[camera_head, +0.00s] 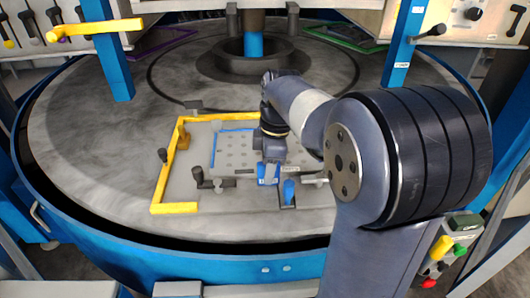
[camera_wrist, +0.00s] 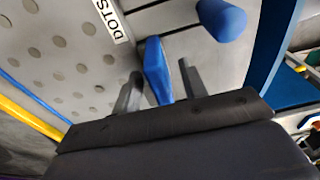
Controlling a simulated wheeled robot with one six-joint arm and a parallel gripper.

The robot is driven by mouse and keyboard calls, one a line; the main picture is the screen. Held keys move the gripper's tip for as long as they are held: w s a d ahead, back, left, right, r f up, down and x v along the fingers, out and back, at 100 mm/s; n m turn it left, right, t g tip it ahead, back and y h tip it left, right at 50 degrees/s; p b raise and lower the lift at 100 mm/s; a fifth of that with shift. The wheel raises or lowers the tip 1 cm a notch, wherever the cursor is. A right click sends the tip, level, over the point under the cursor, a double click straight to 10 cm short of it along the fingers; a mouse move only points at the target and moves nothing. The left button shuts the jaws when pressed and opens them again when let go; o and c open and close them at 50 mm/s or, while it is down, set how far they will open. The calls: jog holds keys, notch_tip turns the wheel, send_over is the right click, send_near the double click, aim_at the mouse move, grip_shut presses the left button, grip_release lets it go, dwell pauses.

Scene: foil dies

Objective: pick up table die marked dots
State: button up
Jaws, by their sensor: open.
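The table die (camera_head: 232,153) is a flat grey plate with rows of round dots, lying on the round table. In the wrist view the die (camera_wrist: 62,55) bears a white label reading DOTS (camera_wrist: 107,17). A blue upright tab (camera_wrist: 155,68) stands beside the label at the plate's edge. My gripper (camera_head: 269,172) is low over the die's near right edge. Its two fingers are apart in the wrist view (camera_wrist: 159,82), one on each side of the blue tab. Whether they touch it, I cannot tell. My arm hides the die's right part in the head view.
A yellow angled rail (camera_head: 165,182) borders the fixture's left and back. A blue knob (camera_head: 289,188) stands just right of my gripper; it also shows in the wrist view (camera_wrist: 222,18). Dark clamps (camera_head: 205,181) stand near the die's left. The outer table at left is clear.

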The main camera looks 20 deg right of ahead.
jog(key=shift+a+f, duration=0.1)
jog(key=shift+f, duration=0.35)
grip_shut()
jog(key=shift+r, duration=0.15)
dwell(1.0)
